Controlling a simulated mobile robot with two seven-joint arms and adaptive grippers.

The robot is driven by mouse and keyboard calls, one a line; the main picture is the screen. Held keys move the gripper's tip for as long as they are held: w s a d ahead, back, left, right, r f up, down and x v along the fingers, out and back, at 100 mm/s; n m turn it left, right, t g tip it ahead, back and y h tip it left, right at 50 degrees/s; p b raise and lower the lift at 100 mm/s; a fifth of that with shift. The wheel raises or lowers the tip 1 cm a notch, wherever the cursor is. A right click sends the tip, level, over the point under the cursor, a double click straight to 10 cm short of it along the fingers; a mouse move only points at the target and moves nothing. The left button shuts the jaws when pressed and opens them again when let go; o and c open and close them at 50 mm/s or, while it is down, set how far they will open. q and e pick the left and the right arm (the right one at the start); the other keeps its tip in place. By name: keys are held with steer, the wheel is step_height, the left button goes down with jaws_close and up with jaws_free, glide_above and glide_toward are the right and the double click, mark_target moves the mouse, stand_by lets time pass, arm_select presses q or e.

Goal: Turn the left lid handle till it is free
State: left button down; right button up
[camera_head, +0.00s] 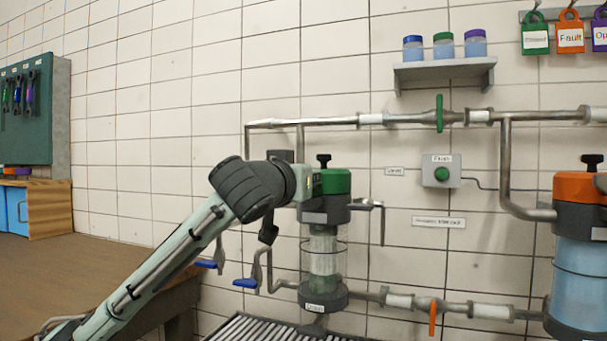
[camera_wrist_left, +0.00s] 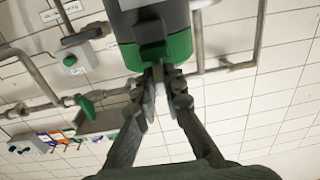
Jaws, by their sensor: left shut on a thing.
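The left vessel has a green lid (camera_head: 336,181) with a black knob-topped handle (camera_head: 323,160) standing upright on it. My left arm reaches in from the left, and my left gripper (camera_head: 314,184) is at the lid's left side. In the left wrist view, the green lid (camera_wrist_left: 165,50) is at the top middle. My left gripper (camera_wrist_left: 160,82) has its fingertips closed together right at the lid, shut on the handle there. The fingers mostly hide the gripped part. My right gripper is not in view.
A second vessel with an orange lid (camera_head: 580,187) stands at the right. Pipes with a green valve handle (camera_head: 439,113) run along the tiled wall. A shelf (camera_head: 444,73) holds several jars. Blue-handled valves (camera_head: 245,283) sit low beside the left vessel. A brown worktop (camera_head: 80,260) is at the left.

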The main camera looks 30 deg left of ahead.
arm_select(q)
steer(key=n+g+y, duration=0.4)
steer(key=w+d+n+g+y, duration=0.1)
steer(key=n+g+y, duration=0.3)
steer(key=w+d+n+g+y, duration=0.1)
steer(key=n+g+y, duration=0.2)
steer(key=g+y, duration=0.1)
steer(key=shift+d+f+n+g+b, duration=0.1)
steer(key=shift+f+n+g+b, duration=0.05)
steer(key=shift+n+g+b, duration=0.2)
steer(key=n+g, duration=0.2)
steer(key=w+n+g+y, duration=0.1)
steer(key=g, duration=0.2)
steer(key=shift+n+g, duration=0.35)
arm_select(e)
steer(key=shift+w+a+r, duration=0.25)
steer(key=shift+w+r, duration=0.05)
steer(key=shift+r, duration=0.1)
arm_select(q)
steer(key=shift+g, duration=0.3)
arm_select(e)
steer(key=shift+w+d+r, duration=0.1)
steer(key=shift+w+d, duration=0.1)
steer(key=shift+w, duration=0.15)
